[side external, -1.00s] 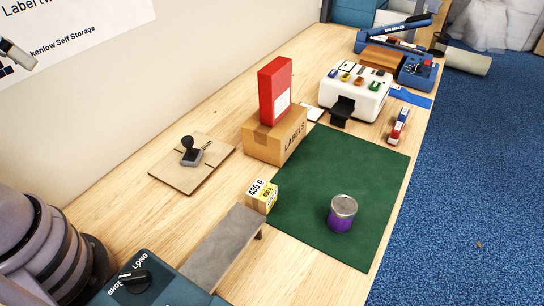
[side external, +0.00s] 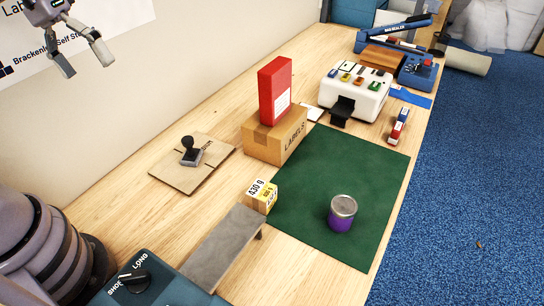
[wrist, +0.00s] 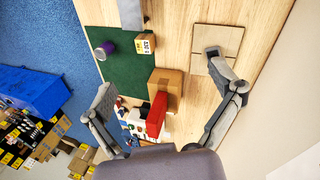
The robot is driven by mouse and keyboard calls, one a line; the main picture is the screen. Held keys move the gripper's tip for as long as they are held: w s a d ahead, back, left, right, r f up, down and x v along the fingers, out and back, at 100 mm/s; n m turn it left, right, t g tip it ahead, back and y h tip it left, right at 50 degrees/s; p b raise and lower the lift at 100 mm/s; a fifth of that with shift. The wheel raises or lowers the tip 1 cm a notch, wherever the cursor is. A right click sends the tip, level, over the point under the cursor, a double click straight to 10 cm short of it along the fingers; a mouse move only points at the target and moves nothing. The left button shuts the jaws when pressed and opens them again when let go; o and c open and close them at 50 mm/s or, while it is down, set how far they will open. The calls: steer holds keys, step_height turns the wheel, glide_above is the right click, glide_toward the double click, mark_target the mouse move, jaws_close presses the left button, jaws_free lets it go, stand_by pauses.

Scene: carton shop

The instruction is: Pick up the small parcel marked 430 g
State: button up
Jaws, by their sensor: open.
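The small parcel marked 430 g (side external: 262,196) is a little tan box with a white label and a yellow label. It sits on the wooden bench between the end of a grey ramp (side external: 222,248) and the green mat (side external: 385,165). In the wrist view the parcel (wrist: 147,43) shows near the top centre, at the mat's edge. My gripper (side external: 82,58) is at the upper left in the side view, high above the bench and well apart from the parcel. Its fingers are spread and empty, and they also show in the wrist view (wrist: 168,120).
A LABELS carton (side external: 268,142) with a red box (side external: 273,92) on top stands behind the parcel. A purple tin (side external: 342,213) stands on the mat. A stamp (side external: 191,152) rests on flat cardboard (side external: 170,174). A white machine (side external: 357,92) is farther back.

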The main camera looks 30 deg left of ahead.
steer(key=w+d+f+n+g+h, duration=0.3)
steer(key=w+d+f+n+h, duration=0.1)
steer(key=w+f, duration=0.3)
steer(key=n+t+h, duration=0.3)
steer(key=n+h, duration=0.3)
steer(key=n, duration=0.6)
glide_toward(272, 201)
steer(key=x, duration=0.2)
steer(key=shift+d+f, duration=0.25)
steer(key=shift+d, duration=0.05)
steer(key=shift+x, duration=3.05)
steer(key=shift+r, duration=0.15)
steer(key=c, duration=1.1)
